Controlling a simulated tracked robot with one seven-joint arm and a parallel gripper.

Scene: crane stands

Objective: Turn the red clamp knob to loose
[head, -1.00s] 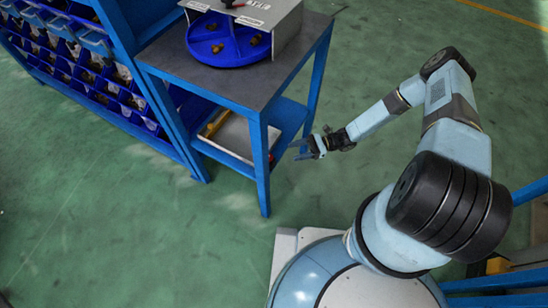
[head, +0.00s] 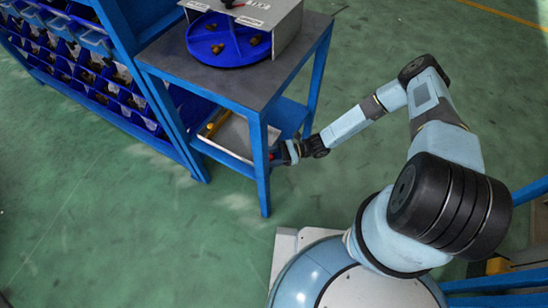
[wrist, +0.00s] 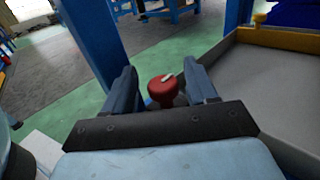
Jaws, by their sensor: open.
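The red clamp knob (wrist: 162,91) shows in the wrist view, with a pale mark on its top. It stands between the two dark blue fingers of my gripper (wrist: 161,84), which are apart with visible space on both sides of it. I cannot tell whether either finger touches it. In the head view my gripper (head: 283,154) is at the table's lower shelf, close behind the front right leg. Only a small red patch shows there, and the knob is mostly hidden by the leg and gripper.
The blue table leg (head: 262,170) stands close to my gripper. A blue turntable (head: 228,48) sits on the tabletop. Green floor is clear in front.

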